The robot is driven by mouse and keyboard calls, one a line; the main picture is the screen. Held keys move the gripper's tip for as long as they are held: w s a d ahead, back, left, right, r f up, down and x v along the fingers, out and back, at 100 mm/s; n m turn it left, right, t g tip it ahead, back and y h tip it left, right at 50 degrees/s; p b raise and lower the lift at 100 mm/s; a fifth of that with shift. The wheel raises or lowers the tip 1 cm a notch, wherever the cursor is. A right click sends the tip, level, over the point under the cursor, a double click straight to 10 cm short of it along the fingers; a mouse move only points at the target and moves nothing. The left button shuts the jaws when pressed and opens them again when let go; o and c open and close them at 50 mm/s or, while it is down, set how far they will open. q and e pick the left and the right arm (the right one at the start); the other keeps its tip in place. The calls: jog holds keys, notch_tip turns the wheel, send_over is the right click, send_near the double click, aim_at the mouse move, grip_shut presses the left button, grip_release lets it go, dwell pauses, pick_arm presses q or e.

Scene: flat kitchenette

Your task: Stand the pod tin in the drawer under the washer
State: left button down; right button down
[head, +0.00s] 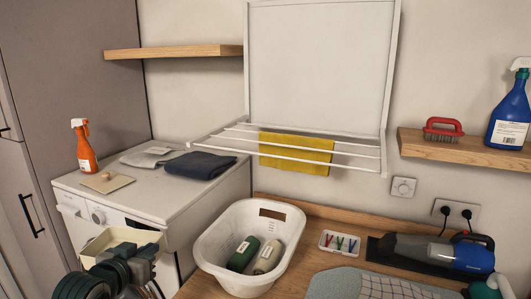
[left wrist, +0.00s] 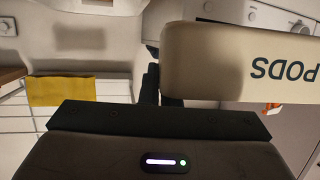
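The cream pod tin (head: 98,245) is at the lower left of the head view, in front of the washer (head: 205,212). My left gripper (head: 143,258) is at the tin and appears shut on it; its dark fingers cover part of the tin. In the left wrist view the tin (left wrist: 220,65) fills the upper right, with "PODS" upside down, and a dark finger lies along its left end. The drawer under the washer is not visible in either view. My right gripper is not in view.
An orange spray bottle (head: 86,147), a sponge-like pad (head: 108,182) and folded dark cloth (head: 199,164) are on the washer top. A white basket (head: 217,252) with two bottles stands on the wooden counter to the right. A drying rack (head: 345,150) with a yellow cloth juts out above.

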pick_arm(q)
jog(key=s+d+f+n+y+b, duration=0.1)
jog(key=s+d+f, duration=0.1)
jog(key=f, duration=0.4)
jog(key=s+d+f+n+y+b, duration=0.1)
jog(key=s+d+f+b, duration=0.1)
jog(key=f, duration=0.5)
jog(key=s+d, duration=0.1)
jog(key=d, duration=0.1)
jog(key=shift+d+y, duration=0.3)
jog(key=shift+s+f, duration=0.1)
jog(key=shift+s, duration=0.05)
